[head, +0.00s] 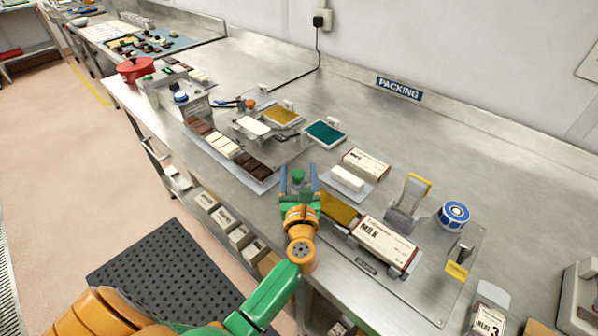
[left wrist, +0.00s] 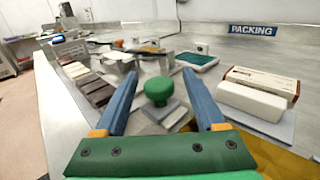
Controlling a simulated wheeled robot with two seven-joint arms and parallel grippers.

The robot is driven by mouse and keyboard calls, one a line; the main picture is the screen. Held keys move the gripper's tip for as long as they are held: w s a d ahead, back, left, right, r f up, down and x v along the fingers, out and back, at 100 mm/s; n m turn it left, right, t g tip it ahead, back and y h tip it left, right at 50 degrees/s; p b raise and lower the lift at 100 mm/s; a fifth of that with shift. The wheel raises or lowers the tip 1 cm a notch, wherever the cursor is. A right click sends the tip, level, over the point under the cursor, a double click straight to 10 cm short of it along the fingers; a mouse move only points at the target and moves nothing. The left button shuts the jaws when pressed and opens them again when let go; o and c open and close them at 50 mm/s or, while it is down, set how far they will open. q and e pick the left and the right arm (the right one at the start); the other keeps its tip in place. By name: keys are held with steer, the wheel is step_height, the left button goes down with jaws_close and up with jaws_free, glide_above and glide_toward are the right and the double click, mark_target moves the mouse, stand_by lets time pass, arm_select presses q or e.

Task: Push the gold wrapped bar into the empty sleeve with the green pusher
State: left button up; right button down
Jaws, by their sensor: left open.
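The green pusher (head: 298,175) has a round green knob on a grey block. In the left wrist view its knob (left wrist: 159,91) stands upright between my blue fingers. My left gripper (head: 298,184) is open, with a gap on both sides of the knob. The gold wrapped bar (head: 338,209) lies just right of my gripper, partly hidden by it; a gold patch (left wrist: 288,163) shows at the lower right of the wrist view. The white and brown sleeve (head: 384,246) lies in a holder past the bar; its open end is hard to see. My right gripper is out of view.
A white block (head: 348,178) on a grey pad and a carton (head: 366,164) lie right of my gripper. A tape roll (head: 453,215) and a grey stand with a yellow top (head: 409,198) are farther right. Chocolate bars on a tray (head: 262,186) lie left.

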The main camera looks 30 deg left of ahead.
arm_select(q)
steer(key=shift+s+r, duration=0.15)
steer(key=shift+s, duration=0.1)
steer(key=c, duration=0.7)
jaws_close()
stand_by(0.3)
